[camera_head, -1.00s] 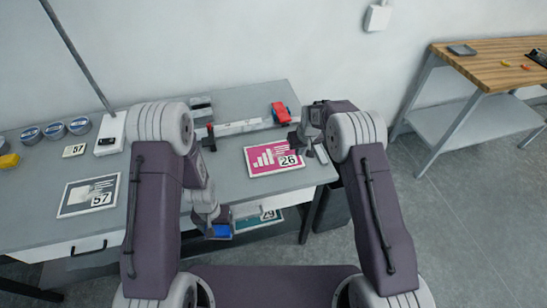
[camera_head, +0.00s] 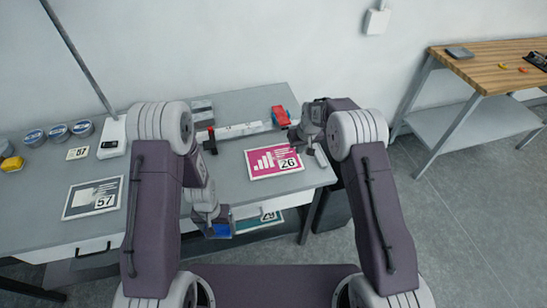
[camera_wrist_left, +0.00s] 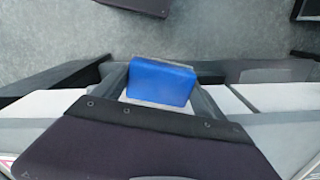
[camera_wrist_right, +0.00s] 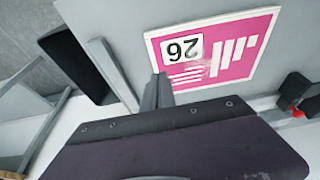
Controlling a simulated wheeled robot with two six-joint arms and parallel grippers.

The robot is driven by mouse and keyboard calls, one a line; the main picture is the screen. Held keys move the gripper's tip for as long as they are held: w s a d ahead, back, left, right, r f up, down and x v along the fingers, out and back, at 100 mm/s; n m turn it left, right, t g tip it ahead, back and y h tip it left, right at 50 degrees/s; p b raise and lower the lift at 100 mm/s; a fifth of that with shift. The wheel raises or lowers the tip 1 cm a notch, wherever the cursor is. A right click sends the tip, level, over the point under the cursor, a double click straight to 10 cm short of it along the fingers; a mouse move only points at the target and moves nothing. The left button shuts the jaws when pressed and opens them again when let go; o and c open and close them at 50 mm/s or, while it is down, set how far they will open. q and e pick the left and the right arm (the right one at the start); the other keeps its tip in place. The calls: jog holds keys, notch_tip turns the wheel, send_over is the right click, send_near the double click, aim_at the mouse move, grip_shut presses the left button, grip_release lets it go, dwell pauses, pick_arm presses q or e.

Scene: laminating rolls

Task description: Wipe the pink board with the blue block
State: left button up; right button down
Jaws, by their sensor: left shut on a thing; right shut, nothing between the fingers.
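The pink board (camera_head: 262,168) lies flat near the right end of the grey desk, with a white bar graphic and the number 26. In the right wrist view, the board (camera_wrist_right: 232,72) shows a pale speckled mark near its middle. My left gripper (camera_wrist_left: 160,85) is shut on the blue block (camera_wrist_left: 160,83). In the head view, the block (camera_head: 222,231) is partly hidden, low at the desk's front edge and left of the board. My right gripper (camera_wrist_right: 157,92) is shut and empty, just beside the pink board near its right edge.
A red object (camera_head: 281,115) stands behind the board, near a long pale bar (camera_head: 240,130). A dark-grey board numbered 57 (camera_head: 80,209) lies at left, with several round tins (camera_head: 59,133) behind. A teal board numbered 29 (camera_head: 255,224) sits below the desk's front edge.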

notch_tip(320, 180, up, 2)
jog(key=shift+r+p, duration=0.15)
jog(key=shift+p, duration=0.45)
jog(key=b+v, duration=0.1)
jog(key=v, duration=1.1)
jog(key=shift+s, duration=0.1)
